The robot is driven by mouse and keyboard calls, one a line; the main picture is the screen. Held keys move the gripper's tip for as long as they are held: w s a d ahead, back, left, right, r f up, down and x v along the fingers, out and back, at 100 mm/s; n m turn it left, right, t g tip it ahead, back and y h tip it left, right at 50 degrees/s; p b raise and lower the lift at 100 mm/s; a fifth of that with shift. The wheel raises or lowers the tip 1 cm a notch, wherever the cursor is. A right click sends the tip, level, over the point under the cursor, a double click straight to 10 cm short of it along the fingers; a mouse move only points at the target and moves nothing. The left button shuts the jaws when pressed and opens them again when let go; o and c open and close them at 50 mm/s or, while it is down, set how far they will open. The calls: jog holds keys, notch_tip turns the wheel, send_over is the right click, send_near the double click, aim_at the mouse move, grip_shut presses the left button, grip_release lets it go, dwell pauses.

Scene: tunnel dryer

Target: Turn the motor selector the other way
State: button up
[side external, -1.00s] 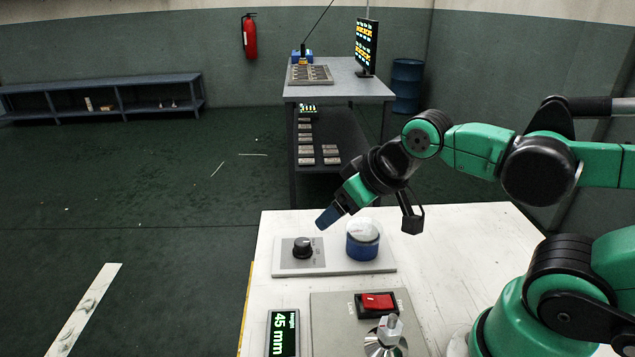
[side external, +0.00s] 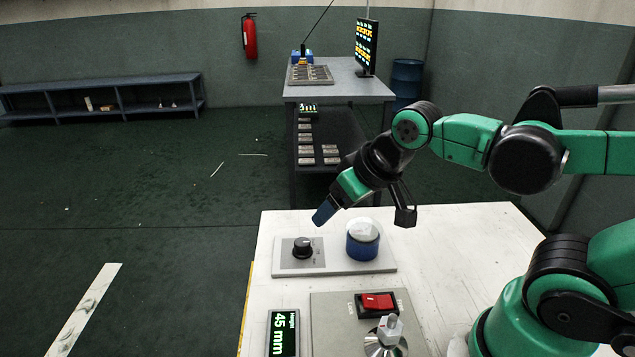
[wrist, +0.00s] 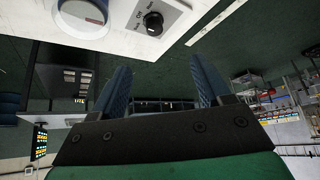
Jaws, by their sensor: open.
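The black selector knob (side external: 303,247) sits on a small grey plate at the left end of a light panel (side external: 335,267) on the white table. In the wrist view the knob (wrist: 153,22) shows near the top, with small lettering around it, including "Off". My gripper (side external: 322,213) is above the knob and slightly to its right, tilted down to the left, not touching it. In the wrist view my gripper's two blue fingers (wrist: 160,85) stand apart with nothing between them.
Nearer are a red rocker switch (side external: 377,303), a metal knob (side external: 388,335) and a "45 mm" display (side external: 283,334). The table's right part (side external: 460,240) is clear.

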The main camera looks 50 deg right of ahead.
jog(key=w+f+m+g, duration=0.2)
jog(key=w+m+g, duration=0.2)
jog(key=w+m, duration=0.1)
jog(key=m+g, duration=0.2)
jog(key=m, duration=0.2)
send_over(302, 242)
notch_tip(302, 242, down, 4)
jog(key=shift+s+r, duration=0.1)
jog(key=shift+f+g, duration=0.3)
jog(key=shift+f, duration=2.85)
grip_shut()
